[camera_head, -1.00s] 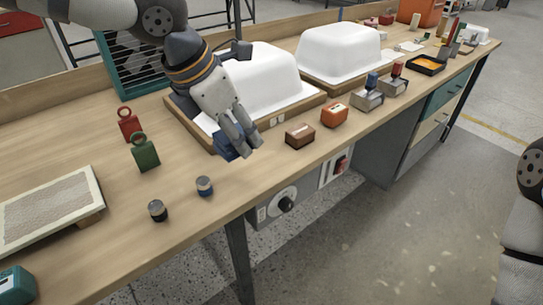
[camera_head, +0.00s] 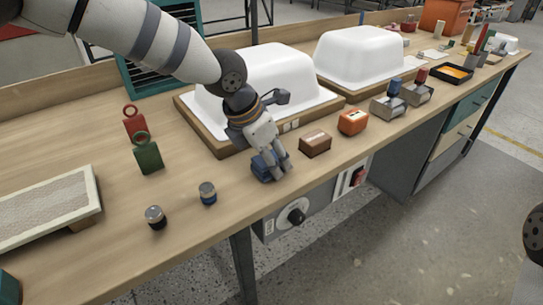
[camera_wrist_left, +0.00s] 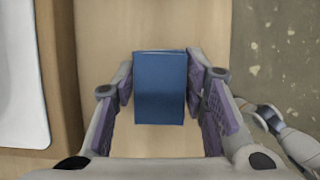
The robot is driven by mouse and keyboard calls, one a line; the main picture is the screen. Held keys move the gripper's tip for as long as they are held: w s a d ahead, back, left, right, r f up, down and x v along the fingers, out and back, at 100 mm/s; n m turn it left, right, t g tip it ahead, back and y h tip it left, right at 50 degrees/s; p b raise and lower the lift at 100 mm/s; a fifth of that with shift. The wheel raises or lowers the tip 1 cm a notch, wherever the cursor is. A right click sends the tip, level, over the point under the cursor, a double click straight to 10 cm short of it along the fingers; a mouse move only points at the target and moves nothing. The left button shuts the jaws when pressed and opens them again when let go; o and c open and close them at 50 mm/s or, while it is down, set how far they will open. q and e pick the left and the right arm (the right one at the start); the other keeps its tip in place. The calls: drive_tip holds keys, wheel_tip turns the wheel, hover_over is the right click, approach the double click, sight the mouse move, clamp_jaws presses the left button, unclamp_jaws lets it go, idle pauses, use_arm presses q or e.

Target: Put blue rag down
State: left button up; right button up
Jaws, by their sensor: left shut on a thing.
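The blue rag (camera_head: 262,168) looks like a small dark-blue block.
The brown block (camera_head: 315,143) and orange box (camera_head: 352,122) stand just right of the rag. The near white shell (camera_head: 275,75) is behind. Two small dark cylinders, one here (camera_head: 208,193), stand to the left. The bench's front edge is close, with bare wood left of the rag.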

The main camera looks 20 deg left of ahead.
use_arm(q)
drive_tip(key=shift+s+f, duration=0.2)
drive_tip(key=shift+f, duration=0.3)
drive_tip(key=o, duration=1.1)
drive_tip(key=shift+f, duration=0.2)
drive_tip(key=shift+w+f, duration=0.1)
drive_tip(key=shift+f, duration=0.05)
drive_tip(key=shift+r, duration=0.5)
drive_tip(key=p+v, duration=0.1)
drive_tip(key=v, duration=1.1)
drive_tip(key=shift+r+p, duration=0.35)
drive_tip(key=shift+r, duration=0.05)
use_arm(e)
drive_tip(key=shift+w+r+t, duration=0.4)
drive_tip(key=shift+w+r, duration=0.7)
